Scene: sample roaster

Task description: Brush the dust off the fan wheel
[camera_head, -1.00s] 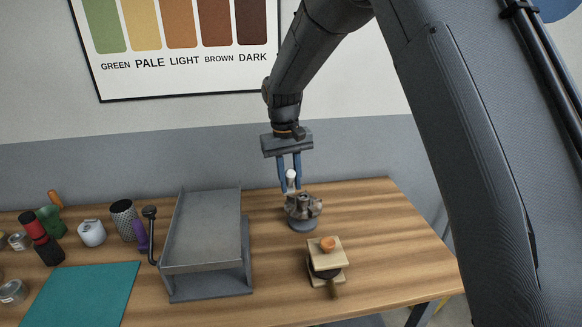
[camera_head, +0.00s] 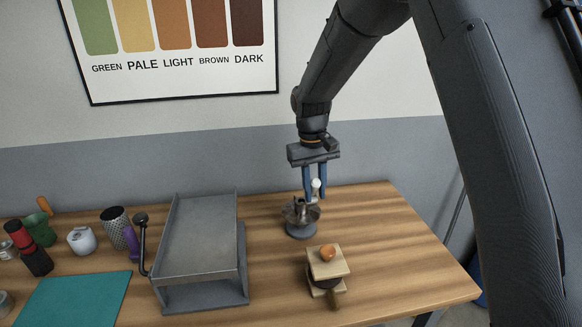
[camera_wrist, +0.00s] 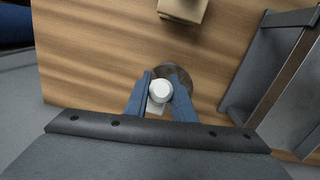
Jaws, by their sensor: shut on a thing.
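The fan wheel (camera_head: 297,215) is a dark grey-brown vaned wheel on a round grey base, standing on the wooden table. My gripper (camera_head: 316,197), with blue fingers, is shut on a white-topped tool, probably the brush (camera_head: 316,184). The fingers point down just above the right rear part of the wheel. In the wrist view the brush's round white end (camera_wrist: 160,91) sits between the fingers, and the wheel (camera_wrist: 176,74) shows partly behind them. The bristles are hidden, so I cannot tell whether they touch the vanes. Dust is too small to make out.
A wooden block piece with an orange knob (camera_head: 327,252) stands in front of the wheel. A grey metal tray stand (camera_head: 200,235) with a black-knobbed lever is to the left. A teal mat (camera_head: 75,300) and several small containers lie farther left. The table's right side (camera_head: 400,240) is clear.

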